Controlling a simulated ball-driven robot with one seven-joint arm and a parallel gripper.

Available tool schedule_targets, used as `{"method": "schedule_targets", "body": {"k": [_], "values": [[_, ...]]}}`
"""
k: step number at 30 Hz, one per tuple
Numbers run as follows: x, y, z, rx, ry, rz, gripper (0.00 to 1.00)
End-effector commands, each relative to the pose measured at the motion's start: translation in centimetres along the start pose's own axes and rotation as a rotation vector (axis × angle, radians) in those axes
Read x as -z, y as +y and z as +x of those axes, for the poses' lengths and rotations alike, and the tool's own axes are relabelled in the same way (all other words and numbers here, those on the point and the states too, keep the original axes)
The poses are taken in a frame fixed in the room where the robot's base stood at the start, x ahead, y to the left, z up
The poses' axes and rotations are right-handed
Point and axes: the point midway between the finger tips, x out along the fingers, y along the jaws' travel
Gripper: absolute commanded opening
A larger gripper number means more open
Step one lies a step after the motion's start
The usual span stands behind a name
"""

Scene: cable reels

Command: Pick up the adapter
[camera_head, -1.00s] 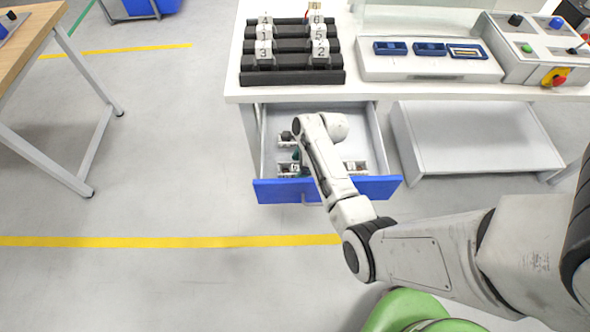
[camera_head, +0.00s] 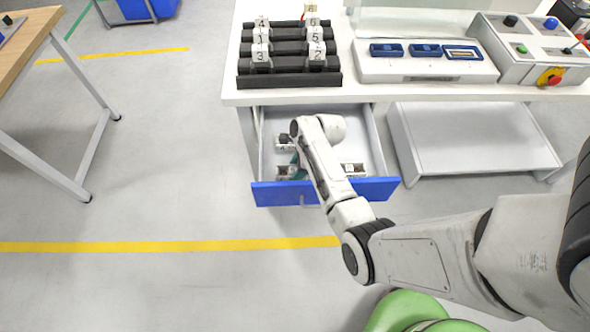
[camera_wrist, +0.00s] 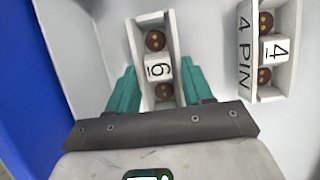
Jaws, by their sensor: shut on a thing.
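The adapter marked 6 (camera_wrist: 158,67) is a white block with brown round ends, seated in a long pale holder in the wrist view. My gripper (camera_wrist: 160,72) has its two teal fingers on either side of it, shut on it. The adapter is still low in the drawer (camera_head: 355,150), and I see no clear lift. In the head view my forearm and hand cover part of the drawer, and the fingers barely show.
A second adapter marked 4 (camera_wrist: 274,50) sits in a holder labelled 4 PIN to the right. The drawer's blue front (camera_head: 275,194) is close by. A black rack (camera_head: 290,80) with numbered white blocks stands on the white table (camera_head: 350,94) above the open drawer.

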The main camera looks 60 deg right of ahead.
Motion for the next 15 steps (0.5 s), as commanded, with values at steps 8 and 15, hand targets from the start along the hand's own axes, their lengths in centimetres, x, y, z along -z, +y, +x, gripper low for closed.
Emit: {"method": "schedule_targets", "body": {"k": [8, 15], "values": [[-1.1, -0.1, -2.5, 0.004, -0.001, -0.002, 0.15], [-2.9, -0.1, -6.7, 0.004, -0.001, -0.003, 0.15]]}}
